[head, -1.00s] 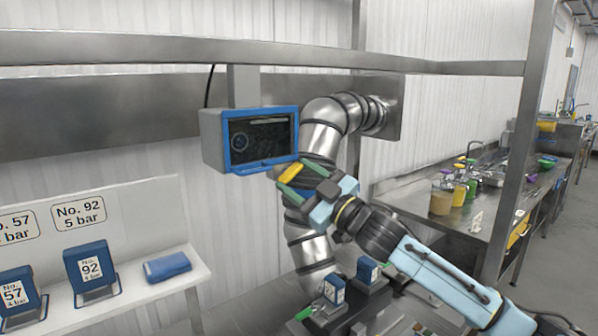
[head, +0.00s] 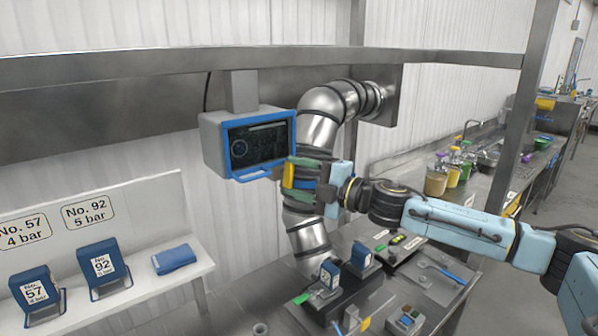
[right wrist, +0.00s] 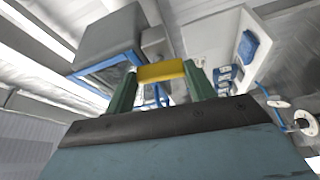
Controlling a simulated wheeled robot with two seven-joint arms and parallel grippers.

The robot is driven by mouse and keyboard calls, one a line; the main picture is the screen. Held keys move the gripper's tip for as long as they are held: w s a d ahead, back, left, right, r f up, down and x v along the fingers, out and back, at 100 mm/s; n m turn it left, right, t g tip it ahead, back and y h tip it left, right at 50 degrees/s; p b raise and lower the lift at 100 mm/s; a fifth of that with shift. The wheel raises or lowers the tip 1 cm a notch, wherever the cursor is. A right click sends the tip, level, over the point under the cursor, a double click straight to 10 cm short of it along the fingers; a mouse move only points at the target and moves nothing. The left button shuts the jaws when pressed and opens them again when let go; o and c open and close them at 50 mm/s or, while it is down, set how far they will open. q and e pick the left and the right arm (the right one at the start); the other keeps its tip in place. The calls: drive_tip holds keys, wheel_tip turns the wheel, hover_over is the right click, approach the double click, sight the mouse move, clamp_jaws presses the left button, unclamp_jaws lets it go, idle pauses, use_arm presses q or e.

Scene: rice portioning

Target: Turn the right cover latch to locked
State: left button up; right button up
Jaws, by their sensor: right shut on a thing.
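My right gripper (head: 303,178) reaches in from the right, in front of the silver jointed pipe (head: 308,237) and just below right of the blue-framed screen. Its green fingers are shut on a yellow block (head: 288,176). I cannot tell whether this block is part of a latch. No cover latch can be clearly made out. My left gripper is not in view.
The screen box (head: 258,145) hangs close by. A white shelf (head: 150,285) with blue numbered units is at left. A steel post (head: 528,110) rises at right.

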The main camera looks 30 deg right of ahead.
drive_tip(key=shift+r+n+g, duration=0.1)
drive_tip(key=shift+n+g, duration=0.2)
drive_tip(key=shift+n, duration=0.5)
drive_tip(key=o, duration=1)
drive_tip(key=b+v, duration=1.3)
drive_tip(key=b, duration=0.9)
drive_tip(key=shift+s, duration=0.25)
